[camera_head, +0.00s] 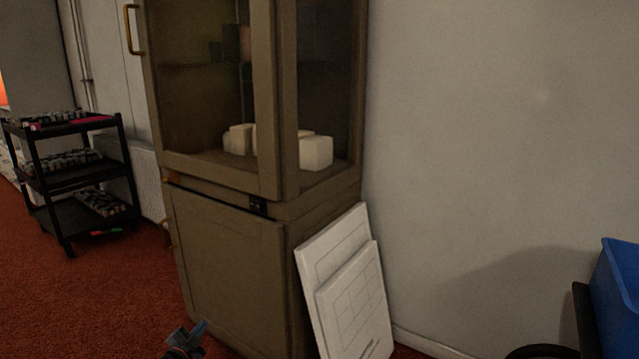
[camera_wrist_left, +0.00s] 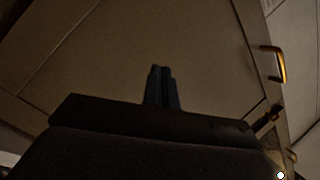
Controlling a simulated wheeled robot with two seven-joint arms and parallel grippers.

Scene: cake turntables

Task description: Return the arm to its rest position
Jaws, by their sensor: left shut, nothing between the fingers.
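My left gripper (camera_head: 187,334) shows at the bottom edge of the head view, low in front of the cabinet's lower door. It also shows in the left wrist view (camera_wrist_left: 161,70), where its two fingers are together with nothing between them. The rest of my left arm is mostly below the head view's edge. My right gripper is in neither view.
A brown cabinet (camera_head: 228,262) with a glazed upper part holding pale blocks (camera_head: 315,152) stands ahead. White panels (camera_head: 352,300) lean on its right side. A black shelf cart (camera_head: 70,180) stands at left, a blue bin (camera_head: 618,290) at right. Red carpet (camera_head: 90,300) is clear at left.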

